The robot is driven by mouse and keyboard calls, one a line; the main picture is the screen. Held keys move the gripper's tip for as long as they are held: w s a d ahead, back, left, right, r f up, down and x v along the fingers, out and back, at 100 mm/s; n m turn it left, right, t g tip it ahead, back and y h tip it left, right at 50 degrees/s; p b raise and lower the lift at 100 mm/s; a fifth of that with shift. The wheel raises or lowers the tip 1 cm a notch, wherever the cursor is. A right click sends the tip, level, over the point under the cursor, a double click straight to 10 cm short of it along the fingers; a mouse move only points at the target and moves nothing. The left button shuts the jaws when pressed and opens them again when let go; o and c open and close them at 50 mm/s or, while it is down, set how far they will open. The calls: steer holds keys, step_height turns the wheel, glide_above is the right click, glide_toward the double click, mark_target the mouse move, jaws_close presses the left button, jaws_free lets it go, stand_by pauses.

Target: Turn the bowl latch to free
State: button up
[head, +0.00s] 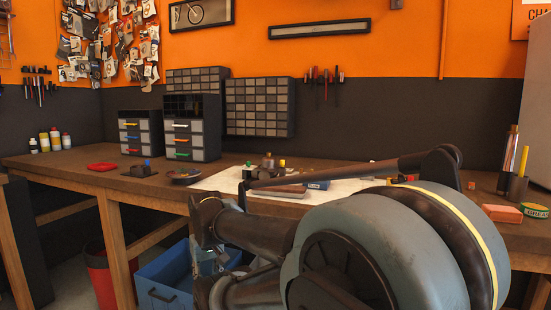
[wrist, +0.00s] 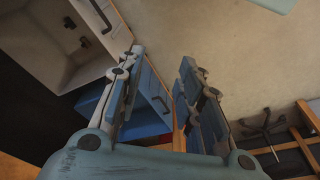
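My gripper (wrist: 161,58) is open in the wrist view, with a clear gap between its two fingers and nothing held. It points over the floor beside a sink and a blue bin, away from the bench top. In the head view my arm covers the lower right. A small dark fixture (head: 267,165) with a yellow knob stands on the bench behind my arm. A dark block with a blue top (head: 146,168) sits further left. I cannot tell which of these, if either, carries the bowl latch.
The wooden workbench (head: 60,170) runs along the wall, with drawer cabinets (head: 205,127), a red tray (head: 102,166), a round dish (head: 184,176) and bottles (head: 55,139). A blue crate (head: 165,290) and red bin (head: 103,275) stand below. The wrist view shows a sink (wrist: 60,60) and stool (wrist: 268,135).

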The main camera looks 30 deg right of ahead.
steer(key=shift+w+a, duration=0.1)
steer(key=shift+w, duration=0.15)
steer(key=shift+o, duration=0.6)
steer(key=w+d+r+m, duration=0.3)
steer(key=w+r+m, duration=0.1)
steer(key=r, duration=0.4)
steer(key=w+d+r+m, duration=0.2)
steer(key=w+r+m, duration=0.15)
steer(key=r, duration=0.35)
steer(key=w+d+r+m+g, duration=0.1)
steer(key=w+d+r+m, duration=0.65)
steer(key=d+r, duration=0.4)
steer(key=w+d+r+m+g, duration=0.1)
steer(key=w+d+r+m, duration=0.65)
steer(key=d+r, duration=0.4)
steer(key=w+d+r+m, duration=0.1)
steer(key=d+r+m, duration=0.65)
steer(key=d, duration=0.45)
steer(key=shift+m, duration=0.3)
step_height(320, 180, down, 18)
steer(key=shift+r, duration=0.25)
